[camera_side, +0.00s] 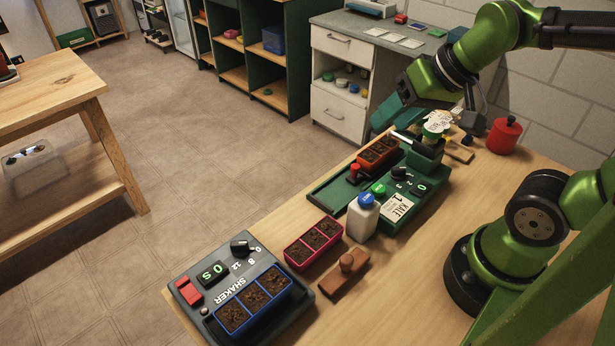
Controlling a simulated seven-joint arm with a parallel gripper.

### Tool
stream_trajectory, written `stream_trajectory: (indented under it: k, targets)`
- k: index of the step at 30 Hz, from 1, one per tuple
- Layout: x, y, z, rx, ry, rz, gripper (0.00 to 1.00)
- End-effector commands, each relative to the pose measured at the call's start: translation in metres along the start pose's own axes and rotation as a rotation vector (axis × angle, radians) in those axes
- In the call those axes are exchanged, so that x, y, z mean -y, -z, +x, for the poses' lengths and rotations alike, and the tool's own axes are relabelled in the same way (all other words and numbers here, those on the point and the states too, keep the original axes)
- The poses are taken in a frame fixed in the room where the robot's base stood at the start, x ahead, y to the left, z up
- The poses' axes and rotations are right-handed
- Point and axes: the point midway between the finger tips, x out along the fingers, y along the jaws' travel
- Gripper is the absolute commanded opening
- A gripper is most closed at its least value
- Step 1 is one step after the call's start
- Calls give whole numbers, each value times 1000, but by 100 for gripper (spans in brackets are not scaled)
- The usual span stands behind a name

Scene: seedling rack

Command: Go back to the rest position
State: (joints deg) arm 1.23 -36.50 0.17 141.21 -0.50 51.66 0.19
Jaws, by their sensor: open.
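My gripper (428,108) is at the upper right, open, pointing down above the green seeding machine (402,211). Its fingers are partly hidden. A white and green labelled container (438,123) shows just below it, at the top of the machine's dark hopper (425,155); I cannot tell whether a finger touches it. An orange-red tray of soil cells (378,153) sits on the machine beside the hopper.
On the bench (388,268) stand a white bottle with a blue cap (363,218), a crimson soil tray (313,242), a wooden block (344,273) and a shaker (187,267) carrying a blue soil tray (253,298). A red canister (503,135) stands at the back right.

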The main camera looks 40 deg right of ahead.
Motion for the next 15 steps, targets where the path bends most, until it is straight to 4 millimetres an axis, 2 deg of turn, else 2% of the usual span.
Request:
stream_trajectory:
  k: [3,6,15]
  targets:
    - [3,-8,-11,-43,34,-11,48]
    - [5,-8,-16,-63,46,-20,48]
    - [6,-8,-17,-64,47,-24,48]
